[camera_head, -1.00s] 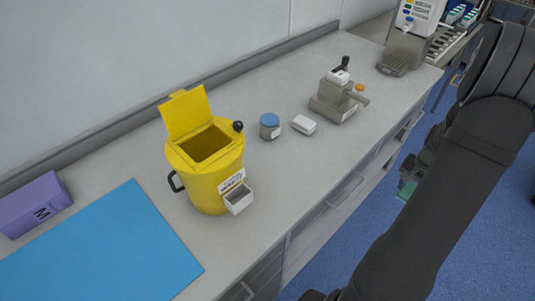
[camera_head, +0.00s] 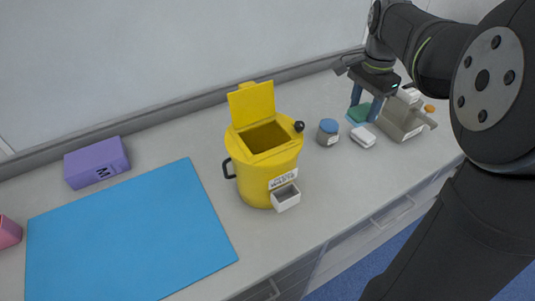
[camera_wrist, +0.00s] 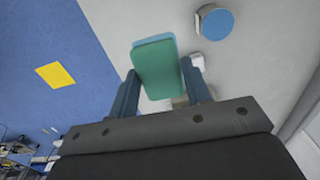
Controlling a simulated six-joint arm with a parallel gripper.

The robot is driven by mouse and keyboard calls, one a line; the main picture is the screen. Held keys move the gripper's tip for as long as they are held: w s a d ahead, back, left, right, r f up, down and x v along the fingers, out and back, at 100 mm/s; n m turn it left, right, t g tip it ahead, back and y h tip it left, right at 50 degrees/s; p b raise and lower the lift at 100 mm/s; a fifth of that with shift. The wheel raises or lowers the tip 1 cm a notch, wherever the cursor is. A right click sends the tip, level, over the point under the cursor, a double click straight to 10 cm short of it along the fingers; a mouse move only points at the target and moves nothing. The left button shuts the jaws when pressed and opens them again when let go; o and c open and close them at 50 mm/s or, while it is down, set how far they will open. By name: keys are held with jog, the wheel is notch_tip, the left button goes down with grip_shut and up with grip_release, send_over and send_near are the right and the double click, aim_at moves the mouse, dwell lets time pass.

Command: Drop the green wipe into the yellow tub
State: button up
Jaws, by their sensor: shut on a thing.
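The yellow tub (camera_head: 250,170) stands upright on the bench in the head view, its lid (camera_head: 252,103) raised and its square opening facing up. My gripper (camera_head: 364,104) is to the right of the tub, over the bench near the blue-lidded jar. It is shut on the green wipe (camera_head: 359,113), a flat piece held between its blue fingers. The wrist view shows the wipe (camera_wrist: 158,72) between the two fingers, with a light blue edge behind it. The tub is not seen in the wrist view.
A blue-lidded jar (camera_head: 328,132) and a small white box (camera_head: 363,137) stand between tub and gripper. A grey device (camera_head: 402,120) is at the right. A blue mat (camera_head: 130,235) and a purple box (camera_head: 96,162) lie left. The wall runs behind.

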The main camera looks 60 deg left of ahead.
jog(key=s+a+r, duration=0.1)
jog(key=s+r, duration=0.5)
jog(key=s, duration=0.6)
jog(key=s+a+r, duration=0.2)
jog(key=s+r, duration=0.4)
jog(key=s, duration=0.7)
jog(key=shift+w+d+f, duration=0.1)
jog(key=shift+d+f, duration=0.05)
jog(key=shift+f, duration=2.65)
jog(key=o, duration=1)
jog(key=shift+o, duration=0.2)
jog(key=shift+r, duration=0.1)
notch_tip(320, 180, up, 17)
jog(key=shift+r, duration=0.15)
